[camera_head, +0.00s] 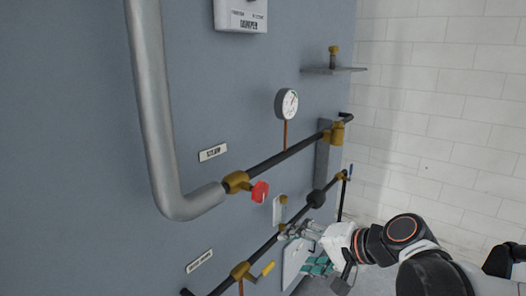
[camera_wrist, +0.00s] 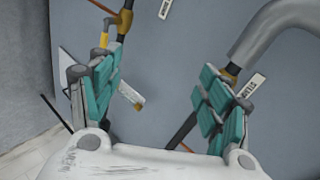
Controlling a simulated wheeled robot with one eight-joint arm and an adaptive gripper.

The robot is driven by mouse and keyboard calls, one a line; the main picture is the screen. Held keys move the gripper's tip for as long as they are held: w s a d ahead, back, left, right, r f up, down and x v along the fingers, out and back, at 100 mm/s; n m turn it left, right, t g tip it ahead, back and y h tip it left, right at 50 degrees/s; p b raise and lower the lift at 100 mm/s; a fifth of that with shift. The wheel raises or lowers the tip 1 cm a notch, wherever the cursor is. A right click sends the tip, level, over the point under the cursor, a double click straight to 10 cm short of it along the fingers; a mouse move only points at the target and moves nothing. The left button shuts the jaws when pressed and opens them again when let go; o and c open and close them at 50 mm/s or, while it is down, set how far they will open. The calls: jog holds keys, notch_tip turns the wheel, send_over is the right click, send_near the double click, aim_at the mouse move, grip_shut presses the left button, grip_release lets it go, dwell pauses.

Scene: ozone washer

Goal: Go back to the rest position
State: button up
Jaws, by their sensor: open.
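My gripper (camera_head: 304,250) is in the lower middle of the head view, at the end of my white and black arm. It is close to the lower black pipe (camera_head: 262,252) and its fittings; I cannot tell whether it touches them. In the wrist view my gripper (camera_wrist: 160,105) shows two finger pads with green segments spread wide apart. The gap between them is empty, with the grey-blue panel (camera_wrist: 165,60) behind it.
The head view shows a thick grey pipe (camera_head: 155,110), a red-handled valve (camera_head: 259,191), a yellow-handled valve (camera_head: 266,269), a gauge (camera_head: 287,104) and a small shelf (camera_head: 335,70) on the panel. A white tiled wall (camera_head: 440,130) stands at the right.

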jog(key=s+d+f+n+h, duration=0.3)
jog(key=s+d+n+h, duration=0.3)
jog(key=s, duration=0.8)
jog(key=d+h, duration=0.2)
jog(key=d, duration=0.2)
jog(key=shift+s+n+g, duration=0.15)
jog(key=shift+n+g, duration=0.15)
dwell(0.3)
